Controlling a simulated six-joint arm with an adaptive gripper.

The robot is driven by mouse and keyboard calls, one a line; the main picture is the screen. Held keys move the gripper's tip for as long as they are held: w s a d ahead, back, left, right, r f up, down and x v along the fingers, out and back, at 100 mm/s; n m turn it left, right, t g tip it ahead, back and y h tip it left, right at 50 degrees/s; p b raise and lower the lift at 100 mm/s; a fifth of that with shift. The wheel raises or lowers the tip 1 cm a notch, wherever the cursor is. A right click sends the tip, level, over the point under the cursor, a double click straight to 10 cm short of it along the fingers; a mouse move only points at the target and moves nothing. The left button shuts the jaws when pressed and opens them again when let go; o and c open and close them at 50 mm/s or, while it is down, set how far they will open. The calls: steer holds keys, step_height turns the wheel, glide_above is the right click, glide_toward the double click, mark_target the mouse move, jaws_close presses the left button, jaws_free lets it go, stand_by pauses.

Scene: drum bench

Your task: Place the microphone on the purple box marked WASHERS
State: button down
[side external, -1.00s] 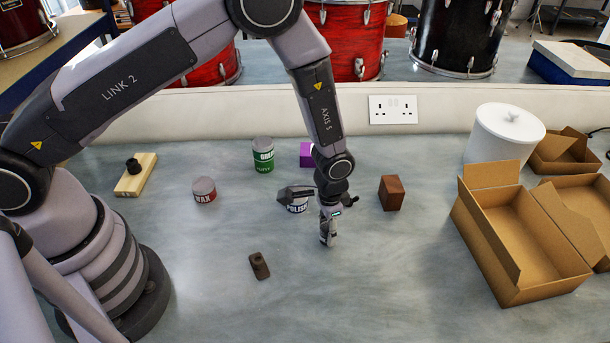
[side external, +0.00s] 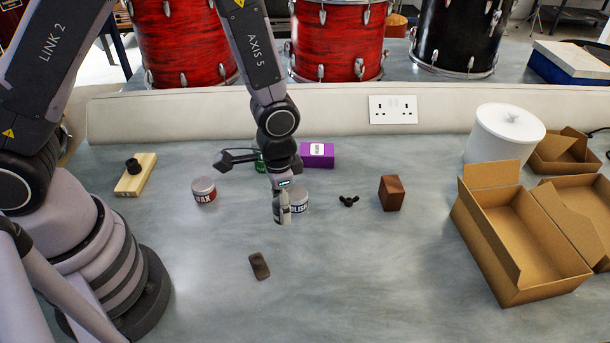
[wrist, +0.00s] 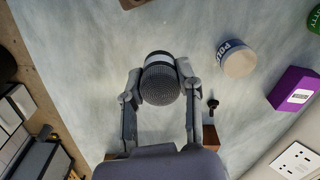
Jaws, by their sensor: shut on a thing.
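My gripper (side external: 283,212) is shut on the microphone (wrist: 161,82), whose dark mesh head and pale band show between the two fingers in the wrist view. In the side view the fingers hide most of it. They hang in front of the POLISH tin, and I cannot tell how high the microphone is above the bench. The purple box (side external: 318,158) stands at the back of the bench, behind and to the right of my gripper. Its white label is too small to read surely. The box also shows at right in the wrist view (wrist: 292,92), its top bare.
The POLISH tin (side external: 300,200) stands close behind my gripper, with a green tin (side external: 261,165) partly hidden by my arm. A WAX tin (side external: 204,190), black wing nut (side external: 348,201), brown block (side external: 391,194) and flat dark piece (side external: 259,265) lie around.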

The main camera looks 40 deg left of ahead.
steer(key=s+a+r, duration=0.2)
steer(key=s, duration=0.1)
steer(key=w+a+r+n, duration=0.2)
steer(key=w+a+n, duration=0.35)
steer(key=w, duration=0.25)
steer(key=n, duration=0.7)
glide_above(317, 149)
steer(key=s, duration=0.1)
steer(key=shift+m, duration=0.25)
step_height(317, 149, down, 7)
steer(key=shift+r, duration=0.2)
steer(key=shift+w+f, duration=0.5)
steer(key=shift+f, duration=1.55)
steer(key=shift+f, duration=0.1)
